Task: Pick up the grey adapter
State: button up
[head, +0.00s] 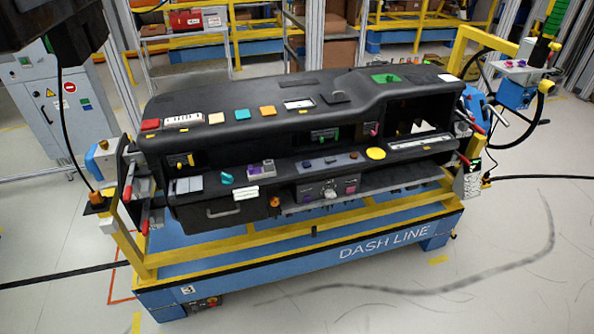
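The black dashboard module (230,150) lies across the blue and yellow cart. I cannot tell surely which part is the grey adapter. A small grey piece with purple parts (262,169) sits on the dashboard's lower ledge, left of the middle. A pair of flat grey pieces (188,185) lies at the left end of the same ledge. My gripper is not seen; a dark, blurred shape at the top left may be part of my arm.
Small coloured blocks line the dashboard top, among them an orange one (268,111). A white label card (246,193) and a yellow disc (376,153) are on the ledge. Clamps with red handles flank the dashboard. Cables cross the floor; the front floor is otherwise mostly clear.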

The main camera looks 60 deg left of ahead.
aim_at(269, 165)
jog(key=z, duration=0.15)
jog(key=k, duration=1)
jog(key=u, duration=2.1)
jog(key=i, duration=0.55)
jog(key=z, duration=0.25)
